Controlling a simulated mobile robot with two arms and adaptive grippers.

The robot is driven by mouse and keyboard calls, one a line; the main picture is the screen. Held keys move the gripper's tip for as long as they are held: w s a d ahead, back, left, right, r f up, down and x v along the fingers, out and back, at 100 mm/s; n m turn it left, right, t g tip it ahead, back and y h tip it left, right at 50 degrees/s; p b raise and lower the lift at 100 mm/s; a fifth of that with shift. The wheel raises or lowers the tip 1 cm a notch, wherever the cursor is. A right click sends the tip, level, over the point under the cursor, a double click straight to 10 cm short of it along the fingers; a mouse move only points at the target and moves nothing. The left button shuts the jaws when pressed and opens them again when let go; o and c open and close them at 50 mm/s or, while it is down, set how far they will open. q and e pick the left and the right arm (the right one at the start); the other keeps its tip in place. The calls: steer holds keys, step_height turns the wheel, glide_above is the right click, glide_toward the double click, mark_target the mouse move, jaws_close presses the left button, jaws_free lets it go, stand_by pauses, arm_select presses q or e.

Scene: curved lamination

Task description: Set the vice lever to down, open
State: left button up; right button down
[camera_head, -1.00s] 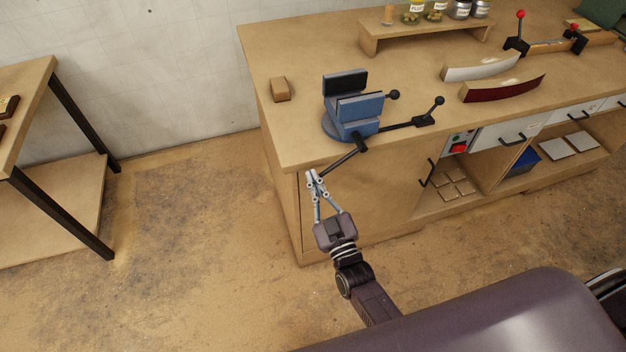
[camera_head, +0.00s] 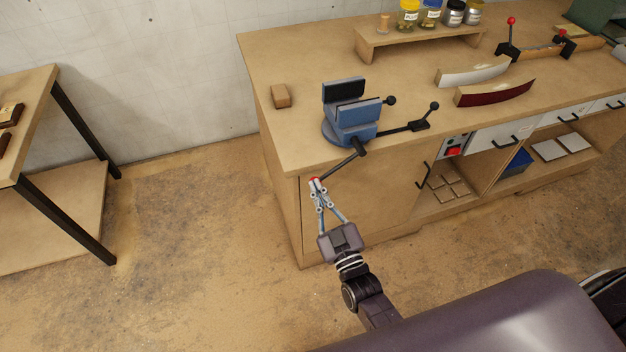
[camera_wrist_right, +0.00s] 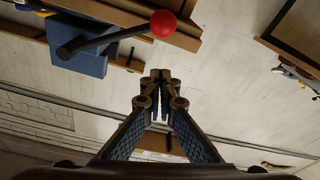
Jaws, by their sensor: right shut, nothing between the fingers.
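The blue vice (camera_head: 352,112) stands on the near left part of the workbench. Its black lever (camera_head: 343,163) slants down and to the left from the vice, past the bench's front edge. The lever ends in a red ball (camera_wrist_right: 163,24), which is large in the right wrist view and shows small in the head view (camera_head: 314,180). My right gripper (camera_head: 317,187) is shut and empty, its fingertips just below the red ball in the head view. In the right wrist view the fingertips (camera_wrist_right: 160,78) appear apart from the ball. My left gripper is not in view.
The workbench (camera_head: 290,135) carries a wooden block (camera_head: 281,96), a white curved piece (camera_head: 472,73) and a dark red one (camera_head: 495,94). A shelf with jars (camera_head: 420,40) stands behind. A side table (camera_head: 30,88) is at left; the floor between is clear.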

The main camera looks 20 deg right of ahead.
steer(key=shift+b+v, duration=0.3)
steer(key=shift+v, duration=2.35)
steer(key=shift+d, duration=0.1)
